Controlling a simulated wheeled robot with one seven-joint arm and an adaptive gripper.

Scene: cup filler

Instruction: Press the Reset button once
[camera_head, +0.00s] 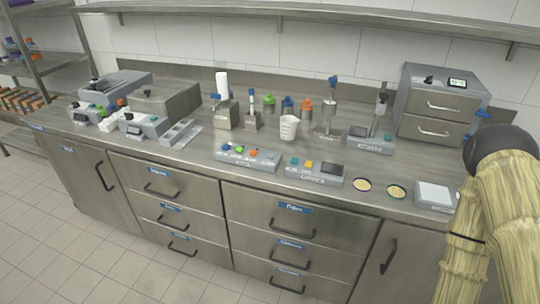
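Two low grey control boxes sit near the front edge of the steel counter. The left box (262,166) has a row of small coloured buttons, among them green and orange. The right box (318,179) has a few coloured buttons and a dark display. The labels are too small to read, so I cannot tell which button is Reset. My arm, in a pale yellow sleeve with a dark joint, stands at the right edge of the view. My gripper is not in view.
A white measuring cup (288,127) stands behind the boxes. Two small round dishes (396,191) and a scale (435,195) lie to the right. A cabinet with drawers (437,104) is at the back right. An overhead shelf (300,10) spans the back.

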